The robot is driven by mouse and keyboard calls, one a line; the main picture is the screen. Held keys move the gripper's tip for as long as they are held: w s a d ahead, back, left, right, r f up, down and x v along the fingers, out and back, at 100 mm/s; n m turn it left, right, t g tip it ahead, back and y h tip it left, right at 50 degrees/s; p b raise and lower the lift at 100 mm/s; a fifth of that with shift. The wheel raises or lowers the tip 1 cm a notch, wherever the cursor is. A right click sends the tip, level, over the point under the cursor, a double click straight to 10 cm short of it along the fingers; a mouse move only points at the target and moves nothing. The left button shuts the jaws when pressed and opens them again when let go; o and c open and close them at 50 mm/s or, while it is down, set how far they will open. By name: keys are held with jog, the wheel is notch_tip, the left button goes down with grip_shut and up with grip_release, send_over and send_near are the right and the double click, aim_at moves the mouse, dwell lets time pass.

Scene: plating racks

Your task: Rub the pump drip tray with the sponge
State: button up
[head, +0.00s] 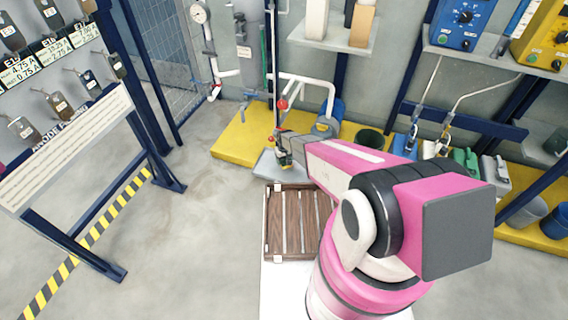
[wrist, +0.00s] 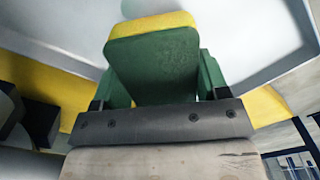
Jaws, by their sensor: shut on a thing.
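The sponge (wrist: 155,60) is a green block with a yellow layer along its far edge, seen large in the wrist view. My gripper (wrist: 160,82) is shut on it, with a finger at each side. In the head view my gripper (head: 285,158) points down over the pale grey pump drip tray (head: 264,168), which lies at the front of the yellow platform. The tray (wrist: 262,45) also spreads behind the sponge in the wrist view. The arm hides the tray's right part. I cannot tell whether the sponge touches the tray.
A slatted wooden pallet (head: 274,235) lies just in front of the tray. Behind stand white pipes (head: 318,82) with a red-handled valve (head: 282,103) and a blue pump (head: 330,113). A tag rack (head: 70,140) stands at left. The floor (head: 195,235) between is clear.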

jog(key=shift+r, duration=2.05)
